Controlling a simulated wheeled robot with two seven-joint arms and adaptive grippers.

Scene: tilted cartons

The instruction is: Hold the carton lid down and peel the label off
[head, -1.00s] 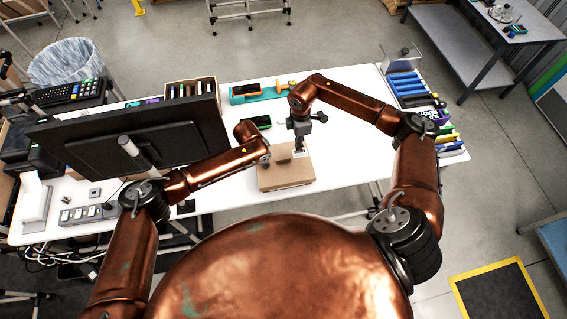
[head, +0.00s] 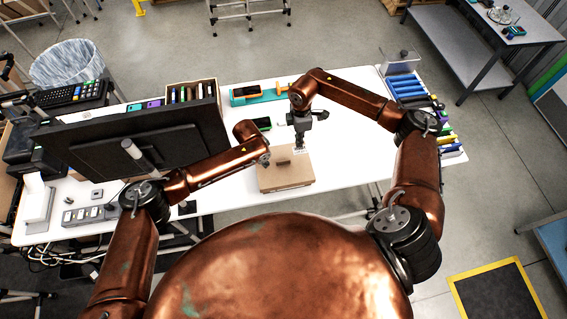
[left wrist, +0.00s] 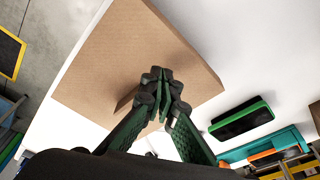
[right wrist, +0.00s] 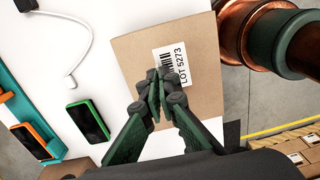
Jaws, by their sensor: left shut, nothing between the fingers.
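The brown carton (head: 285,178) sits on the white table, its lid tilted in the left wrist view (left wrist: 125,55). A white label (right wrist: 176,62) with a barcode and "LOT 5273" lies on the carton in the right wrist view. My left gripper (left wrist: 160,78) is shut and empty at the lid; I cannot tell if it touches. My right gripper (right wrist: 160,80) is at the label's near edge, its fingertips close together and covering a label corner. Whether label is between them is hidden. In the head view the right gripper (head: 299,146) is above the carton's far right part.
A green-edged phone (right wrist: 88,120) lies beside the carton. A teal tray (head: 260,93) stands at the table's back. The table right of the carton is clear.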

